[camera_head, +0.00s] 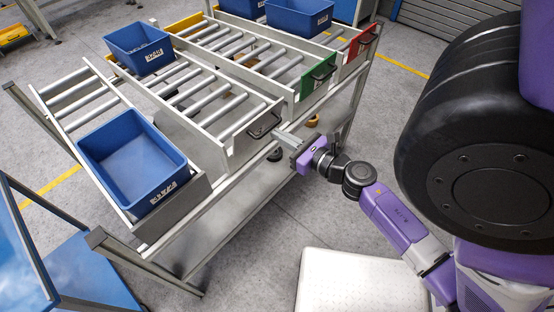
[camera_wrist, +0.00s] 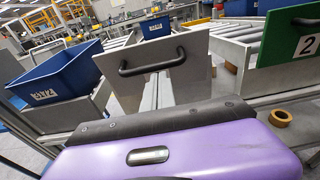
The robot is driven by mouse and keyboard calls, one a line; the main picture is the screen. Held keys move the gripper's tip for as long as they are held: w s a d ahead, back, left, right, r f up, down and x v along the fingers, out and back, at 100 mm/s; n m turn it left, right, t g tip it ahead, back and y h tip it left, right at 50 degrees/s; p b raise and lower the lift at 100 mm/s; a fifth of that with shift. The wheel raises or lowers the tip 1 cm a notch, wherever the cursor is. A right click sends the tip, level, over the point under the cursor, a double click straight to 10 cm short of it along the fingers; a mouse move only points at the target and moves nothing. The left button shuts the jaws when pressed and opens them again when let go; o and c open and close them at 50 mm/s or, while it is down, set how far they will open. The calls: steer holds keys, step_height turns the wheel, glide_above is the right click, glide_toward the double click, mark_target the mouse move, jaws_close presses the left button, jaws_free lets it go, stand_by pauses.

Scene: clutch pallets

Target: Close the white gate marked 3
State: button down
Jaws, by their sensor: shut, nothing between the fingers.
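The white gate (camera_head: 249,139) is an upright light panel across the front end of a roller lane, with a black bar handle. The gate also shows in the wrist view (camera_wrist: 185,82), with its handle (camera_wrist: 152,64) near the panel's top; I see no number on its visible face. I cannot tell whether it sits fully flush with the lane. My gripper (camera_head: 285,137) is shut and empty, just right of the gate's handle in the head view. Whether it touches the panel is unclear.
A green gate marked 2 (camera_wrist: 292,38) and a red gate (camera_head: 359,45) close off lanes to the right. A blue bin (camera_head: 137,160) sits in the front left lane, another blue bin (camera_head: 139,47) farther back. Tape rolls (camera_wrist: 280,117) lie on the shelf below. Floor ahead is clear.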

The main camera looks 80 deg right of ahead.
steer(key=shift+w+d+r+p, duration=0.35)
steer(key=shift+w+r+p, duration=0.25)
steer(key=shift+r+p, duration=0.35)
